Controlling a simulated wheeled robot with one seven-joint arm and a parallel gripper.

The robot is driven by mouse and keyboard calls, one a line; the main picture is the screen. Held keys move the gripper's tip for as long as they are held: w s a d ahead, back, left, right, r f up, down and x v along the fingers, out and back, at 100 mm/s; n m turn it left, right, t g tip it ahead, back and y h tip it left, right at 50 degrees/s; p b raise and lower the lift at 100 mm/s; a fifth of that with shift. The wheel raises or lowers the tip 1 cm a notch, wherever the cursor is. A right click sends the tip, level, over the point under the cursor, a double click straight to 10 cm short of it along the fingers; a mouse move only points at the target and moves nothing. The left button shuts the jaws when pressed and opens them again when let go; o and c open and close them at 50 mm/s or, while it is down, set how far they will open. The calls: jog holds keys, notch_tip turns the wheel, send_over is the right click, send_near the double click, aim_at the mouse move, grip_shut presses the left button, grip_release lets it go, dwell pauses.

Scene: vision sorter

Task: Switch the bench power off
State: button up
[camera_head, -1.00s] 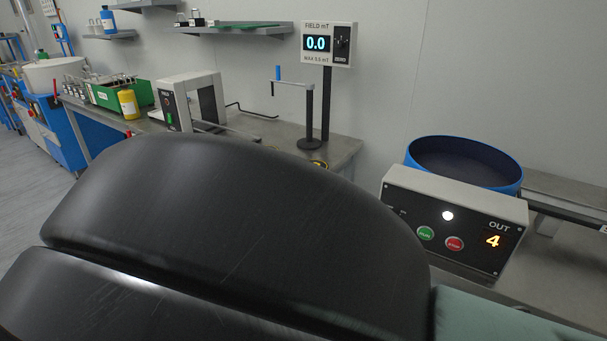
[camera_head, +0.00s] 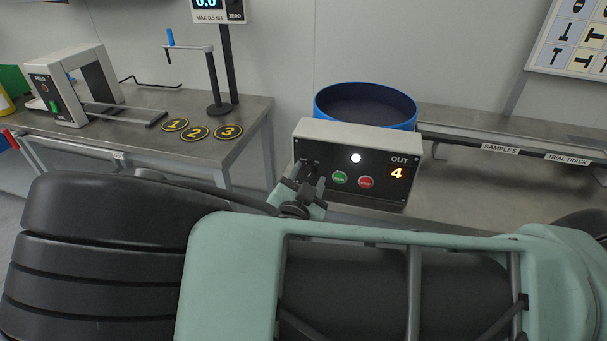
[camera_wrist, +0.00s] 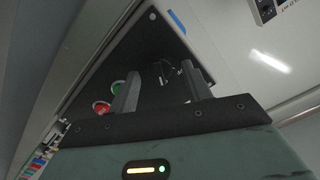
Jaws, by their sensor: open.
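The bench control box (camera_head: 357,140) has a dark front with a lit white lamp, a green button (camera_head: 339,178), a red button (camera_head: 366,182) and an OUT display showing 4. My gripper (camera_head: 308,180) is at the left end of that front, where it partly covers the panel. In the wrist view my gripper (camera_wrist: 158,92) is open and empty, with its two fingers pointing at the panel (camera_wrist: 120,60). A small dark switch-like part (camera_wrist: 165,70) shows between and beyond the fingers; its position is unclear. The green button (camera_wrist: 117,87) and red button (camera_wrist: 101,107) lie left of the fingers.
A blue round bowl (camera_head: 365,105) stands behind the box. A track labelled SAMPLES and TRIAL TRACK (camera_head: 500,148) runs right. At left, a metal bench (camera_head: 150,155) holds a white frame device (camera_head: 75,85), a post stand (camera_head: 215,85) and numbered discs (camera_head: 195,132).

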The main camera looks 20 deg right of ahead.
jog(key=c, duration=1)
jog(key=shift+o, duration=0.2)
jog(key=shift+n, duration=0.4)
jog(key=n+p, duration=0.1)
jog(key=n, duration=0.4)
jog(key=shift+w+a+r+n, duration=0.1)
jog(key=shift+n, duration=0.3)
jog(key=n+p, duration=0.1)
jog(key=n, duration=0.4)
jog(key=shift+a+p, duration=0.15)
jog(key=shift+p, duration=0.25)
jog(key=shift+n, duration=0.3)
jog(key=o, duration=1)
jog(key=shift+c, duration=0.2)
